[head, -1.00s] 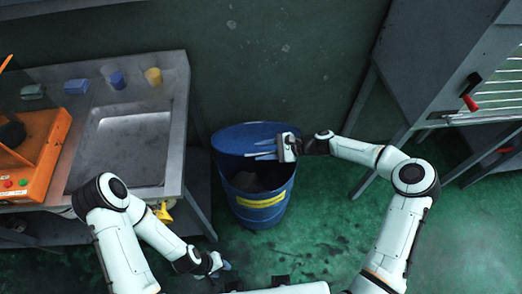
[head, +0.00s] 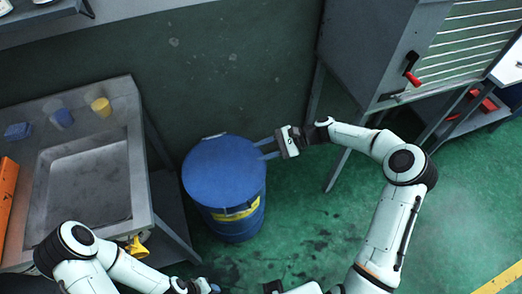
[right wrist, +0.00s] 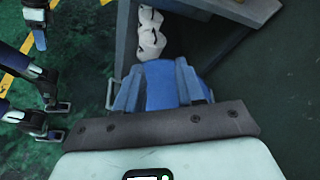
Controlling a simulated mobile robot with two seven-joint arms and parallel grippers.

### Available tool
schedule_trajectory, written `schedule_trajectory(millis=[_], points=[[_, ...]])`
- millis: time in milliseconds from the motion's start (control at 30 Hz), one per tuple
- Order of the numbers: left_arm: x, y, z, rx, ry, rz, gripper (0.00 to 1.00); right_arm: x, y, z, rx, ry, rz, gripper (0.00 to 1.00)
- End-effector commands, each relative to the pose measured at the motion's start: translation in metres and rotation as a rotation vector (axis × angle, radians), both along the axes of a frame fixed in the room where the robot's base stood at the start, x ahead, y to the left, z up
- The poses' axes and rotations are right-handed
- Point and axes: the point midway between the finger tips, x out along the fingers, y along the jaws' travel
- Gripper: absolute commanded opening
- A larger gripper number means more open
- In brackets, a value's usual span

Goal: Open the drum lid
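The blue drum (head: 236,224) stands on the green floor between the sink and the cabinet, with a yellow label on its side. Its round blue lid (head: 222,172) lies flat over the top and hides the inside. A small light-coloured piece shows at the lid's back edge. My right gripper (head: 263,149) is at the lid's right back edge, its two fingers apart and pointing left. I cannot tell whether they touch the lid. In the right wrist view, the fingers (right wrist: 160,92) show with blue between them. My left gripper (head: 208,287) is low at the bottom edge, its fingers mostly hidden.
A grey sink bench (head: 135,160) stands left of the drum, with yellow and blue cups at its back. A grey cabinet (head: 375,50) with a red-handled lever stands at the right. A dark wall is behind the drum. Open floor lies to the drum's right.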

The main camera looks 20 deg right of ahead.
Motion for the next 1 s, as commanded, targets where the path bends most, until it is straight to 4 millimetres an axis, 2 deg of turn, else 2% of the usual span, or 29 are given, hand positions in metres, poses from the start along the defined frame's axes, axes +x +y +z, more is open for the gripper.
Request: schedule_trajectory(millis=[267,367,467,533,667,700,767,800,900,1000], points=[[0.000,0.000,0.000,0.000,0.000,0.000,0.43,0.000,0.001,0.000,0.000,0.000,0.000,0.38],[0.000,0.000,0.000,0.000,0.000,0.000,0.43,-0.003,0.005,-0.009,-0.015,0.006,0.005,0.38],[0.000,0.000,0.000,0.000,0.000,0.000,0.43,-0.014,0.019,-0.040,-0.077,0.020,0.023,0.38],[0.000,0.000,0.000,0.000,0.000,0.000,0.43,-0.030,0.034,-0.076,-0.155,0.028,0.051,0.38],[0.000,0.000,0.000,0.000,0.000,0.000,0.43,-0.083,0.061,-0.155,-0.349,0.019,0.150,0.38],[0.000,0.000,0.000,0.000,0.000,0.000,0.43,-0.104,0.067,-0.178,-0.412,0.007,0.192,0.38],[0.000,0.000,0.000,0.000,0.000,0.000,0.43,-0.139,0.073,-0.209,-0.508,-0.023,0.266,0.38],[0.000,0.000,0.000,0.000,0.000,0.000,0.43,-0.163,0.076,-0.227,-0.570,-0.052,0.323,0.38],[0.000,0.000,0.000,0.000,0.000,0.000,0.43,-0.223,0.075,-0.260,-0.708,-0.143,0.472,0.38],[0.000,0.000,0.000,0.000,0.000,0.000,0.43,-0.268,0.069,-0.273,-0.798,-0.239,0.598,0.38]])
